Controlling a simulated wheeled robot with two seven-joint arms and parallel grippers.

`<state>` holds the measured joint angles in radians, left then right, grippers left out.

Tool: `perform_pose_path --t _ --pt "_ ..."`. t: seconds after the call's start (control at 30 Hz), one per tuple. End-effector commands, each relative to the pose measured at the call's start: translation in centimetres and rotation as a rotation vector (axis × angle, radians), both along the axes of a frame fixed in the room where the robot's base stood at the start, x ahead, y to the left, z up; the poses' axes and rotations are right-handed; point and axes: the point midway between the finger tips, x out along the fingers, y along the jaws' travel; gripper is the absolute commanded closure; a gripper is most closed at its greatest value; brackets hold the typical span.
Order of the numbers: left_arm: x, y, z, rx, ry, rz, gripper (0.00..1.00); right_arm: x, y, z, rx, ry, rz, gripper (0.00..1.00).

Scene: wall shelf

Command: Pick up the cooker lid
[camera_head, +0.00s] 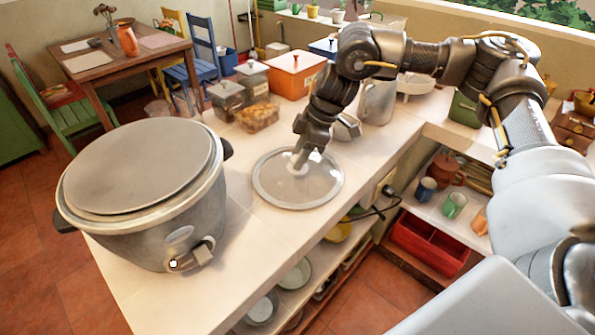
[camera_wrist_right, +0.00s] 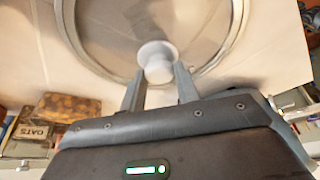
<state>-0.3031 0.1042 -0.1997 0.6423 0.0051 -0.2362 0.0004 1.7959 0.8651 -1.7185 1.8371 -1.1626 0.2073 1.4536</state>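The cooker lid (camera_head: 270,192), a round glass disc with a metal rim and a pale knob, lies flat on the white counter; it fills the upper part of the right wrist view (camera_wrist_right: 105,45). My right gripper (camera_head: 298,163) comes down on the lid's centre. In the right wrist view, its two fingers (camera_wrist_right: 159,72) are close against both sides of the pale knob (camera_wrist_right: 157,52), with little gap visible. A large grey cooker (camera_head: 150,225) with dark side handles stands left of the lid. My left gripper is in neither view.
Behind the lid are lidded containers (camera_head: 228,97), a food pack (camera_head: 257,117), an orange box (camera_head: 294,76) and a metal jug (camera_head: 377,100). The counter (camera_head: 255,255) is clear in front of the lid. Open shelves with bowls (camera_head: 262,308) and a red crate (camera_head: 425,240) lie below.

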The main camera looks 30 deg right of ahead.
Motion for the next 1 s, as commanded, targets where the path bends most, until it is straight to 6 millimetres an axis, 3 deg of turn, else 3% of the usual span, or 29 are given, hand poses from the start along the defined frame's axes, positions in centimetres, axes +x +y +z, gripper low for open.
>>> perform_pose_path --t 0.03,0.2,0.67,0.93,1.0 --pt "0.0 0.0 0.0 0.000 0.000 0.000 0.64 0.0 0.0 0.0 0.000 -0.001 0.000 0.81" --pt "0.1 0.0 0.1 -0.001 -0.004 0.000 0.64 0.0 0.0 0.0 0.000 -0.001 0.000 1.00" --pt "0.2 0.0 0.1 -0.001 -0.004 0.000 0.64 0.1 0.0 0.3 0.002 -0.003 0.000 1.00" --pt "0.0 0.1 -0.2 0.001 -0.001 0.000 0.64 0.2 0.1 3.1 0.002 -0.007 0.001 1.00" --pt "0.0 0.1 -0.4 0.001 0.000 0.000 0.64 -0.7 -0.1 4.1 0.004 -0.006 0.003 1.00"
